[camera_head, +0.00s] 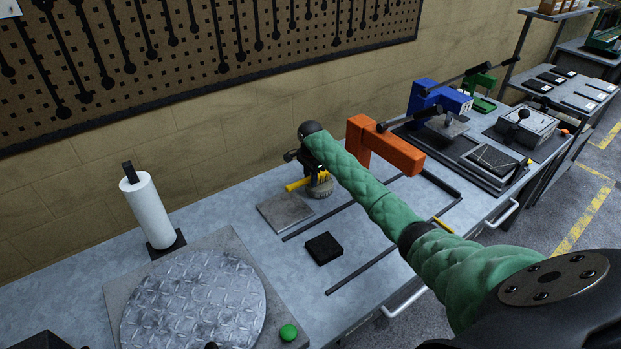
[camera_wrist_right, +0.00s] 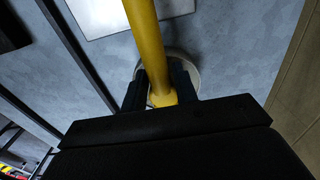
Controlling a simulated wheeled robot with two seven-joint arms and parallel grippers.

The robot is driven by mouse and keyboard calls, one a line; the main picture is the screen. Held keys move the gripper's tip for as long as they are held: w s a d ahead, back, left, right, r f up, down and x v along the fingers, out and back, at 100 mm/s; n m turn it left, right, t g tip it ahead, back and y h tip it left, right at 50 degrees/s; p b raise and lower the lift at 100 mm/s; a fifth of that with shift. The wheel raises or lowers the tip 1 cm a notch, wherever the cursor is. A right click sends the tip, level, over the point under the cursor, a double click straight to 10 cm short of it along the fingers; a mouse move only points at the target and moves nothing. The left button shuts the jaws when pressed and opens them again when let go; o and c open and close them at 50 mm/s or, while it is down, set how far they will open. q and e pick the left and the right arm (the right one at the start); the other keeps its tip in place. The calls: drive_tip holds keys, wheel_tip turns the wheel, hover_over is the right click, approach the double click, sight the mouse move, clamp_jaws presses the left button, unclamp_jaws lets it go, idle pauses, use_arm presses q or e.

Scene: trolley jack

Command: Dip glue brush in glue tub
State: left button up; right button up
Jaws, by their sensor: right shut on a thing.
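My right gripper (camera_head: 316,173) reaches in over the back of the bench and is shut on the glue brush, whose yellow handle (camera_head: 296,185) sticks out to the left. In the right wrist view the yellow brush handle (camera_wrist_right: 143,35) runs down between the two black fingers (camera_wrist_right: 161,92). A round grey glue tub (camera_head: 321,192) stands on the bench just below the gripper. Its pale rim (camera_wrist_right: 183,60) shows behind the fingers in the wrist view. The bristles are hidden, so I cannot tell whether they are inside the tub. My left gripper is not in view.
Dark rails run across the bench. An orange press (camera_head: 392,150) stands to the right. A paper roll (camera_head: 148,210) and round treadplate disc (camera_head: 195,300) are left.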

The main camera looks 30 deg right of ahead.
drive_tip(key=shift+f, duration=0.45)
use_arm(q)
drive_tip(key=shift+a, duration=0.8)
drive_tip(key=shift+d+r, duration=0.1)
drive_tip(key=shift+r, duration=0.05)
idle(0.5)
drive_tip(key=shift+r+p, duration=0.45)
drive_tip(key=shift+p, duration=0.15)
use_arm(e)
drive_tip(key=shift+f, duration=0.1)
idle(1.4)
drive_tip(key=shift+s, duration=0.1)
idle(0.3)
